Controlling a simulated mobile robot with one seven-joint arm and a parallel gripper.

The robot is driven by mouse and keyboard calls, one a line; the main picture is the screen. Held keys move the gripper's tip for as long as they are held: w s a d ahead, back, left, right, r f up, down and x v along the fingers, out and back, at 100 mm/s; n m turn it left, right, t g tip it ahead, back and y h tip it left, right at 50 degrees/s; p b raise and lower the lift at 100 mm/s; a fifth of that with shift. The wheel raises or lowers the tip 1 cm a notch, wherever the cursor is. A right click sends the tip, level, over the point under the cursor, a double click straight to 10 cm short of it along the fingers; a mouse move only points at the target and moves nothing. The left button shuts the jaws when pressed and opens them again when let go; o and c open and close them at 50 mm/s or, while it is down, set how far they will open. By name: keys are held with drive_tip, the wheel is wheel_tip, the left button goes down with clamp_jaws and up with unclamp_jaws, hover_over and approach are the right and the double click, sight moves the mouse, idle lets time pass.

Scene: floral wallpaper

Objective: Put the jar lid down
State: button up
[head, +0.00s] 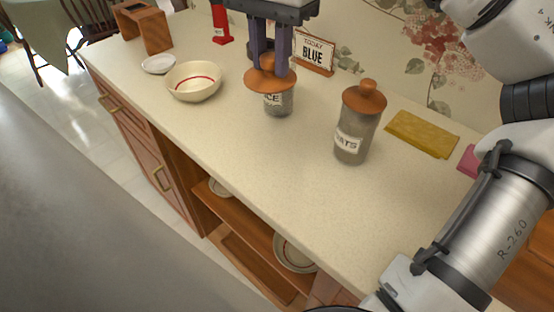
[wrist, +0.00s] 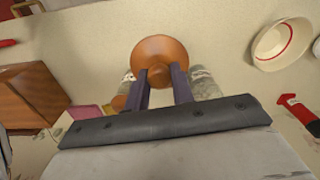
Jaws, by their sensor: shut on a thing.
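My gripper (head: 268,70) is shut on the knob of a round orange-brown jar lid (head: 262,86). In the wrist view the lid (wrist: 160,50) sits between my two dark fingers (wrist: 163,78). The lid is over a glass jar (head: 279,105) with a partly covered label, and looks shifted a little to the left of it. I cannot tell whether lid and jar touch. The jar's mouth is hidden. A second glass jar, labelled OATS (head: 352,143), stands upright to the right with its own lid (head: 364,98) on.
A cream bowl (head: 194,92) and small white dish (head: 158,64) stand to the left. A red object (head: 221,22), a wooden sign (head: 315,52) and a wooden holder (head: 143,27) are at the back. A yellow cloth (head: 422,134) lies right. The front counter is clear.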

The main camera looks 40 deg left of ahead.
wheel_tip(320, 180, down, 19)
drive_tip(key=shift+r, duration=0.1)
idle(0.3)
drive_tip(key=shift+f, duration=0.2)
drive_tip(key=o, duration=1)
drive_tip(key=shift+r, duration=0.1)
wheel_tip(320, 180, up, 12)
drive_tip(key=shift+r, duration=0.15)
